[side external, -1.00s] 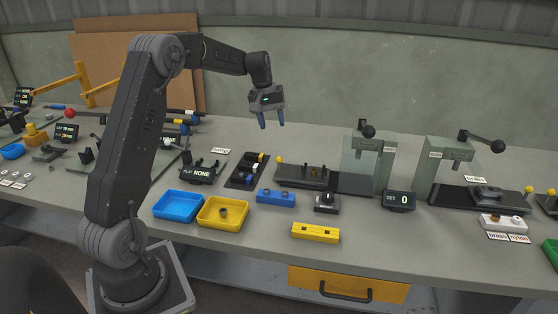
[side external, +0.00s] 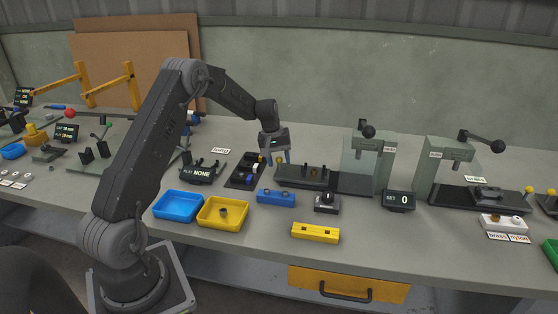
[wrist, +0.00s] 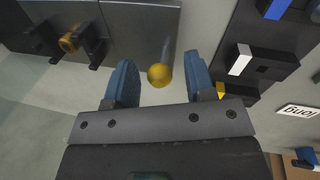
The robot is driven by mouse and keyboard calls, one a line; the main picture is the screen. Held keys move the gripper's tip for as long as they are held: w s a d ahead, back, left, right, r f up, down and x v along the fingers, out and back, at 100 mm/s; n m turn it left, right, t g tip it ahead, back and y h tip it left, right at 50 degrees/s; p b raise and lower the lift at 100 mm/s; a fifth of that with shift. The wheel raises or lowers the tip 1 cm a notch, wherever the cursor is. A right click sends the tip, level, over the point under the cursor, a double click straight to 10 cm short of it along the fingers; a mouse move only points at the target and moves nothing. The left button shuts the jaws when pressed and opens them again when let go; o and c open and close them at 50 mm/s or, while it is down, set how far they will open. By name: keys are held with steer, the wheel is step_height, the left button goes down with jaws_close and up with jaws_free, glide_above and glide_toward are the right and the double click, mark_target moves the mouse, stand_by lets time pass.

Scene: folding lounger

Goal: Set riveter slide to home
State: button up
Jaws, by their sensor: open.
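A dark slide (side external: 312,178) with a copper-coloured piece in its holders lies on a black track left of the nearer grey-green press (side external: 368,158). I cannot read the press label. In the wrist view the slide's edge (wrist: 139,22) carries a rod ending in a yellow ball knob (wrist: 160,75). My gripper (side external: 276,161) is open above the slide's left end, pointing down. In the wrist view its blue fingertips (wrist: 160,66) stand on either side of the knob, with gaps visible. The fingers largely hide the knob in the side view.
A black tray (side external: 238,182) with coloured blocks lies just left of the gripper. A blue block (side external: 276,197), a dial box (side external: 327,203) and a counter showing 0 (side external: 399,201) stand in front. A second press (side external: 445,165) is further right.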

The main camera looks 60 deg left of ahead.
steer(key=shift+f, duration=0.25)
jaws_close()
stand_by(0.3)
